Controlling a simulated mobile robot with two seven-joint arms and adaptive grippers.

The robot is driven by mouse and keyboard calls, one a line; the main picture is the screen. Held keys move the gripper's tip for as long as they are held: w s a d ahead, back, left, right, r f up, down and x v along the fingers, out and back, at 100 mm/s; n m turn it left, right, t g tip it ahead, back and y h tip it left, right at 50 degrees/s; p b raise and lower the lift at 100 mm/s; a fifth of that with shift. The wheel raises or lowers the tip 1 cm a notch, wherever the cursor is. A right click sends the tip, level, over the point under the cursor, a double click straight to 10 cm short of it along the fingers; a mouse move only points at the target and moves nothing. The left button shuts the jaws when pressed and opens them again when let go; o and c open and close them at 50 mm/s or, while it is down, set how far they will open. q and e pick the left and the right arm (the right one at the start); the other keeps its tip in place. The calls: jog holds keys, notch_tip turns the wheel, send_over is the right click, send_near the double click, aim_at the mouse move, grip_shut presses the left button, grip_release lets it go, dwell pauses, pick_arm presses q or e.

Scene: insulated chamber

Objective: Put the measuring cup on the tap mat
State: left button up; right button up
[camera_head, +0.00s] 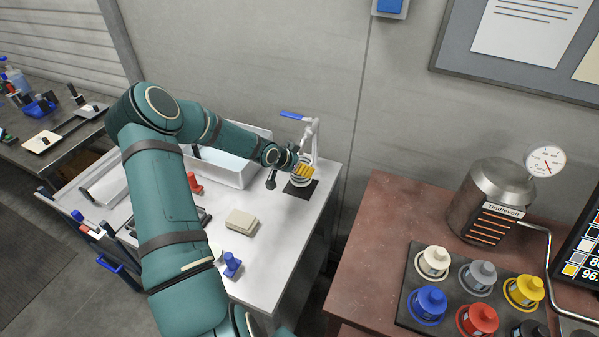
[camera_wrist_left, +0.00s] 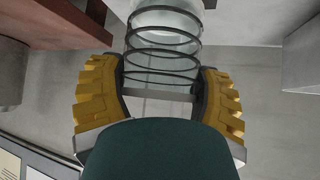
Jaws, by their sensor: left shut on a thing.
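The measuring cup (camera_wrist_left: 163,60) is a clear cylinder with dark rings; in the wrist view it stands between the yellow finger pads of my left gripper (camera_wrist_left: 160,95). In the head view my left gripper (camera_head: 300,171) is at the far end of the white counter, shut on the cup, most of which it hides. The tap mat (camera_head: 303,190) is a small black square under the tap. The cup is over the mat; I cannot tell whether it touches. My right gripper is not in view.
A white tap (camera_head: 312,140) with a blue lever rises right behind the gripper. A white sink (camera_head: 236,172) is on its left. A beige block (camera_head: 241,221) and a blue fitting (camera_head: 232,265) lie nearer on the counter. A gap separates the counter from the reddish table (camera_head: 375,235).

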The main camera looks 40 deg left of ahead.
pick_arm(q)
jog(key=shift+w+f, duration=0.15)
jog(key=shift+f, duration=1.6)
jog(key=o, duration=1.3)
jog(key=shift+f+b, duration=0.15)
jog(key=shift+b, duration=0.15)
jog(key=shift+c, duration=0.2)
